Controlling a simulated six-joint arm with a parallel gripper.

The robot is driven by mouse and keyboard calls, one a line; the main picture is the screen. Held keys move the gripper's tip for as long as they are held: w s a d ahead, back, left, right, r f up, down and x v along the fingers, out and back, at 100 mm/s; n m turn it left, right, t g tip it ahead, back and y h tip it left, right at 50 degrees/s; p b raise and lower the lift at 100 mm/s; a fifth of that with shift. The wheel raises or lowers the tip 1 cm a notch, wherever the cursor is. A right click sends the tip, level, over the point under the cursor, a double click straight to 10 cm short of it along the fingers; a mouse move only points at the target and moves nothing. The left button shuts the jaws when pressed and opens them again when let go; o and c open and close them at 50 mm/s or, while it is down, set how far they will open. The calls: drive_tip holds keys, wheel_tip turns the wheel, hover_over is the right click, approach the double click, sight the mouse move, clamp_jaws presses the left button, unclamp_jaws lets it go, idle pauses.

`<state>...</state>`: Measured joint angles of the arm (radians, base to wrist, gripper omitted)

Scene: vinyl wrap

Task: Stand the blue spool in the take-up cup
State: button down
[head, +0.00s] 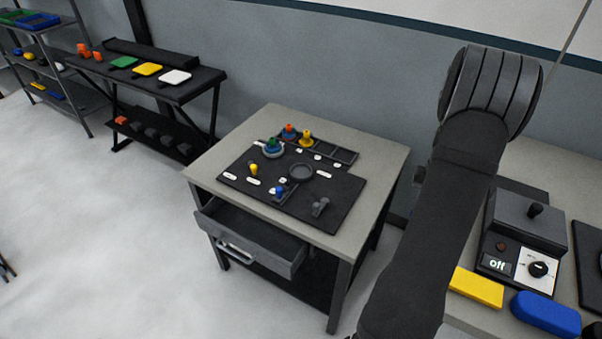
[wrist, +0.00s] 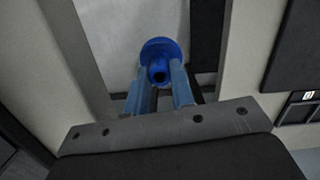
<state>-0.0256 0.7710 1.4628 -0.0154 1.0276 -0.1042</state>
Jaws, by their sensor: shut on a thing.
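The blue spool (wrist: 157,50) shows in the wrist view, with a round flange and a short hollow core facing the camera. My gripper (wrist: 162,87) is shut on it, with one finger on each side of the core. My gripper is not visible in the head view, where only my arm crosses the right side. A round dark cup (head: 301,172) stands on the black mat (head: 334,190) of the small table and looks empty. It may be the take-up cup, but I cannot tell for sure.
A control box (head: 518,240) reading "off" stands at right.

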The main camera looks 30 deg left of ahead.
drive_tip(key=shift+w+a+r+n, duration=0.1)
drive_tip(key=shift+w+a+n, duration=0.1)
drive_tip(key=shift+a+n, duration=0.25)
drive_tip(key=shift+w+a+r+n, duration=0.15)
drive_tip(key=shift+a+n, duration=0.2)
drive_tip(key=shift+n, duration=0.2)
drive_tip(key=w+a+r+n+t, duration=0.1)
drive_tip(key=w+a+r+n, duration=0.1)
drive_tip(key=a+n, duration=0.9)
drive_tip(key=w+a+r+n+t, duration=0.2)
drive_tip(key=a+n, duration=0.7)
drive_tip(key=n, duration=1.6)
hover_over(301, 173)
wheel_tip(301, 173, down, 4)
drive_tip(key=shift+y, duration=0.3)
drive_tip(key=shift+w+a+f, duration=0.1)
drive_tip(key=shift+f, duration=2.05)
